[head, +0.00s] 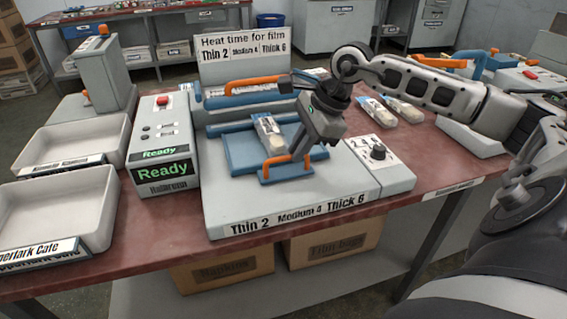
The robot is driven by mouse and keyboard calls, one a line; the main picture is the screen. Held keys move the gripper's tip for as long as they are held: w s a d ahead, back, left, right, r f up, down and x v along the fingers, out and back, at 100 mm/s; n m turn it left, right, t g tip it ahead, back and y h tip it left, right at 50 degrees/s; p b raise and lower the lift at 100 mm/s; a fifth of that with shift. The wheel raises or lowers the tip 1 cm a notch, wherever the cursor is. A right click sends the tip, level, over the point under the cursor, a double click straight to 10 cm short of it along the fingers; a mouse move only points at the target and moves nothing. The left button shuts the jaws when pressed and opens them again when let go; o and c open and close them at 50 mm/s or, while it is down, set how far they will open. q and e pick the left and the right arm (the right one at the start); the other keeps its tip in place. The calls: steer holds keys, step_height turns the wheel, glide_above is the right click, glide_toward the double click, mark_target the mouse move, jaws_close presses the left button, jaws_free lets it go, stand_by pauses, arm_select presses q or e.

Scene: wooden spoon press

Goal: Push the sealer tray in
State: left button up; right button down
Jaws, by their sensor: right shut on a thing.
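The sealer tray (240,152) is blue and stands out toward the front of the grey sealer (287,207). A clear bag with pale contents (268,134) lies in it. The tray's front has an orange handle (275,163). My right gripper (301,150) reaches down from the right and is shut on this handle; its fingers partly hide the handle and the tray's right side. The sealer's raised upper part has another orange handle (254,82). My left gripper is not in view.
A control box with a green Ready display (163,172) stands left of the sealer. Two white trays (60,212) lie further left. Wrapped packets (405,110) lie behind the sealer's right side. A dial (377,151) sits at its right. Boxes stand below the table (440,180).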

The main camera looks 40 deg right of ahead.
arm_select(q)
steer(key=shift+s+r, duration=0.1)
arm_select(e)
steer(key=shift+w+d+r, duration=0.1)
steer(key=shift+w, duration=0.05)
steer(key=c, duration=1.5)
jaws_free()
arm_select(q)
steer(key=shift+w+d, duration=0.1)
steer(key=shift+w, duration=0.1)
arm_select(e)
steer(key=v, duration=1.6)
